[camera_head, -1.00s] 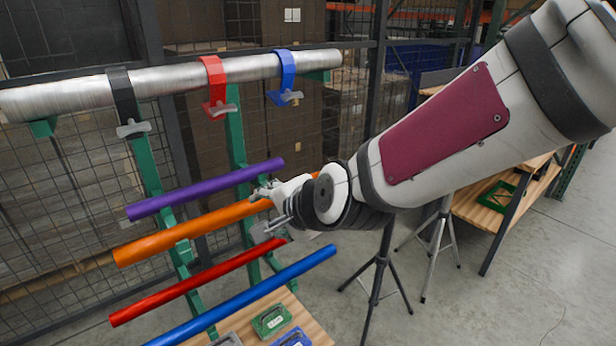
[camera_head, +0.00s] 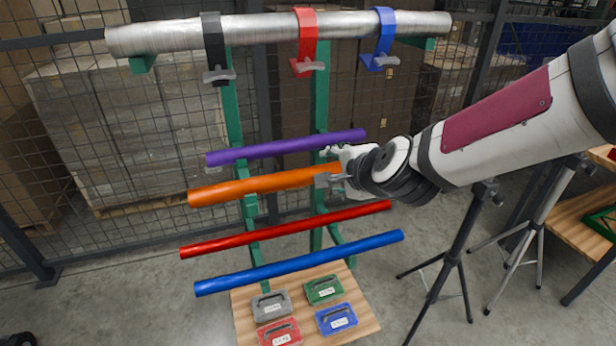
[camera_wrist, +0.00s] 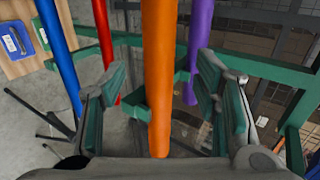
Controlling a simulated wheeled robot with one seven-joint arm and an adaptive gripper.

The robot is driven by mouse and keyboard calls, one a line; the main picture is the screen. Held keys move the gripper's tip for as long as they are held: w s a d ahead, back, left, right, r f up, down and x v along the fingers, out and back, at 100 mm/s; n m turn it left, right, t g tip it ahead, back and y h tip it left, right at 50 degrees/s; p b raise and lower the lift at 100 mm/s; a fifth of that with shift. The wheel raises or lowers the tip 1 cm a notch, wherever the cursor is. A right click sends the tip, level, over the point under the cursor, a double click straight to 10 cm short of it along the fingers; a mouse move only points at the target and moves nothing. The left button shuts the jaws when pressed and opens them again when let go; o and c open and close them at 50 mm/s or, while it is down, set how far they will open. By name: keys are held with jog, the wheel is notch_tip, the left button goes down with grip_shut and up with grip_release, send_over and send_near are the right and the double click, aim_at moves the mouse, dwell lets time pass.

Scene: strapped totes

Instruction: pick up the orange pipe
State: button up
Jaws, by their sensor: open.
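The orange pipe (camera_head: 250,187) lies across the green rack, below the purple pipe (camera_head: 285,147) and above the red pipe (camera_head: 285,230). My gripper (camera_head: 328,172) is at the pipe's right end, which it partly hides. In the wrist view the orange pipe (camera_wrist: 158,70) runs between the two spread fingers of my gripper (camera_wrist: 160,105). There are gaps on both sides, and the jaws are open around the pipe.
A blue pipe (camera_head: 300,263) lies lowest on the rack. A thick metal pipe (camera_head: 270,28) with black, red and blue straps lies on top. Several small labelled cases rest on a wooden board (camera_head: 355,310) below.

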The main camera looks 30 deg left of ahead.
aim_at(307, 176)
jog(key=shift+x, duration=2.85)
jog(key=shift+c, duration=0.6)
grip_shut()
